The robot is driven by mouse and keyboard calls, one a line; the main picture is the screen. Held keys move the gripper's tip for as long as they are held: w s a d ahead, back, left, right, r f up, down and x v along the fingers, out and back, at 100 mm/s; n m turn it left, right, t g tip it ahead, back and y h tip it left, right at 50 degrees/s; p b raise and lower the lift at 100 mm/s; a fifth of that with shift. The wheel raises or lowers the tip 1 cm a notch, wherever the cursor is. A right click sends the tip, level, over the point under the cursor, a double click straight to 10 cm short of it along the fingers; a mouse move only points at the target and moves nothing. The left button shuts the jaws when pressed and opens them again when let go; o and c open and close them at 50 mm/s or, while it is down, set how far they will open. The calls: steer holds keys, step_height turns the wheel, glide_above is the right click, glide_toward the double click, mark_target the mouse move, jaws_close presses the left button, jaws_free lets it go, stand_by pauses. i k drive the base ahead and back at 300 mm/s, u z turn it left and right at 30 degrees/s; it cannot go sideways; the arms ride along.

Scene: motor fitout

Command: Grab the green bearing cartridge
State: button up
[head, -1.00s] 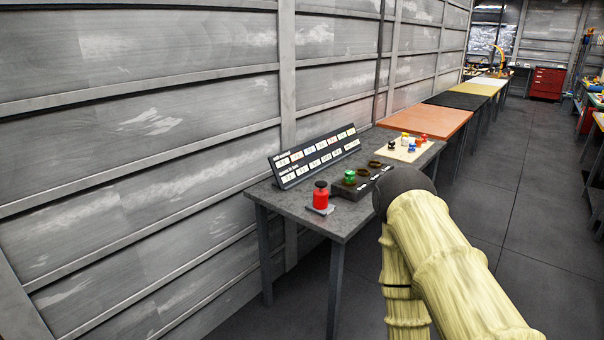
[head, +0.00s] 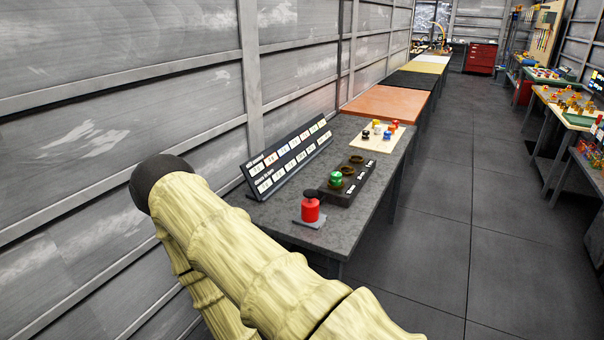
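The green bearing cartridge (head: 335,178) sits in the near end of a dark holder block (head: 349,191) on the grey table (head: 354,232). Two dark round seats behind it in the same block look empty. My arm, in a pale yellow cover, crosses the lower left of the head view, apart from the cartridge. Its dark rounded part stands left of the table against the wall. My gripper's fingers do not show in this view.
A labelled board (head: 290,160) runs along the wall side. A cream mat (head: 361,143) with several coloured pieces lies farther back. The floor right of the table (head: 480,220) is clear.

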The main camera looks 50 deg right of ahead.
mark_target(336, 176)
steer(key=z, duration=0.3)
steer(key=i, duration=0.95)
steer(key=z, duration=0.7)
